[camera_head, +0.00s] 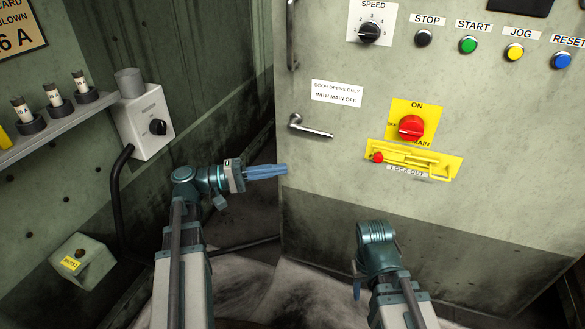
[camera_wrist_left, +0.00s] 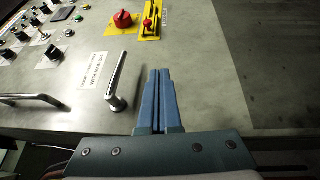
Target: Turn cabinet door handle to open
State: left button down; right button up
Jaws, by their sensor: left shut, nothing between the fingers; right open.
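The cabinet door handle (camera_head: 312,128) is a metal lever on the grey cabinet front, pivoted at its left end and lying nearly level, with its free end slightly lower at the right. In the left wrist view the handle (camera_wrist_left: 117,80) stands just left of the fingers. My left gripper (camera_head: 286,169) is shut and empty, below and left of the handle and apart from it. It also shows in the left wrist view (camera_wrist_left: 160,72). My right gripper (camera_head: 357,289) is open, low in front of the cabinet; only a small part of its fingers shows. The door looks closed.
A label (camera_head: 337,93) above the handle says the door opens only with main off. The red main switch (camera_head: 411,128) and yellow lock-out (camera_head: 414,160) are to the right. A vertical bar handle (camera_head: 292,35) is above. A grey switch box (camera_head: 147,122) and shelf (camera_head: 60,117) are left.

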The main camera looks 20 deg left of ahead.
pick_arm(q)
jog(key=shift+v, duration=0.8)
jog(key=shift+f, duration=0.2)
jog(key=s+d+f+m+g+y+p, duration=0.1)
jog(key=s+d+f+g+y+p, duration=0.15)
jog(key=d, duration=0.25)
jog(key=s+d+f+m+g+y+p, duration=0.1)
jog(key=d+g+y+p, duration=0.15)
jog(key=d, duration=0.25)
jog(key=s+d+f+m+g+y+p, duration=0.1)
jog(key=d+f+g+p, duration=0.1)
jog(key=d+p, duration=0.3)
jog(key=s+d+f+m+g+y+p, duration=0.2)
jog(key=s+d+m+y+p, duration=0.15)
jog(key=s+y+p, duration=0.5)
notch_tip(320, 180, up, 40)
jog(key=w+a+m+t+y+p, duration=0.1)
jog(key=y+p, duration=0.3)
jog(key=p, duration=3.3)
jog(key=shift+a+f+m, duration=0.2)
jog(key=shift+a+m, duration=0.05)
jog(key=shift+m, duration=0.3)
